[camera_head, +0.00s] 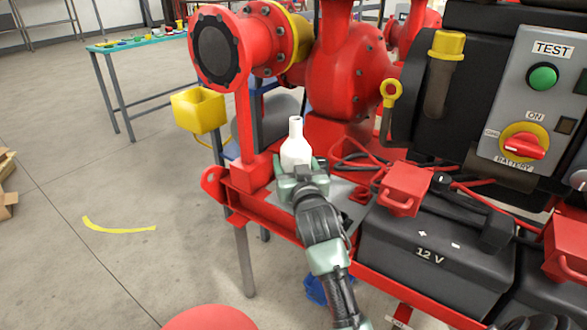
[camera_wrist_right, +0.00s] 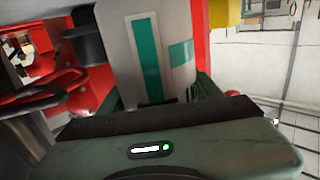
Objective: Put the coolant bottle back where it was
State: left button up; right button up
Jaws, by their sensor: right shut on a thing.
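The white coolant bottle (camera_head: 295,150) is upright at the left part of the red pump skid (camera_head: 262,205), with its narrow neck up. My right gripper (camera_head: 299,172) comes up from the lower right and is shut on the bottle's lower body. In the right wrist view the bottle (camera_wrist_right: 170,50) fills the upper middle, pale with teal label patches, between the fingers of my right gripper (camera_wrist_right: 165,98). The bottle's base is hidden behind the gripper, so I cannot tell whether it touches the skid. My left gripper is not in view.
A black 12 V battery (camera_head: 435,250) with red clamps (camera_head: 405,188) and cables stands right of my arm. The red pump (camera_head: 350,70) rises behind the bottle. A yellow box (camera_head: 198,110) hangs at left. A control panel (camera_head: 540,95) is at right. The left floor is mostly clear.

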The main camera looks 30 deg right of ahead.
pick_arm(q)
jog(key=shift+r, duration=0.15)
pick_arm(e)
jog(key=shift+f, duration=0.45)
jog(key=shift+f, duration=0.1)
jog(key=o, duration=1.6)
jog(key=shift+f, duration=0.1)
jog(key=shift+o, duration=0.2)
jog(key=shift+s+a, duration=0.1)
jog(key=shift+s, duration=0.15)
jog(key=v, duration=0.3)
jog(key=shift+p, duration=0.3)
pick_arm(q)
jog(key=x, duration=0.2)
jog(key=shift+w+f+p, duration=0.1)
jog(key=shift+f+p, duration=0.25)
jog(key=shift+p, duration=0.05)
pick_arm(e)
jog(key=v, duration=0.8)
jog(key=shift+s, duration=0.25)
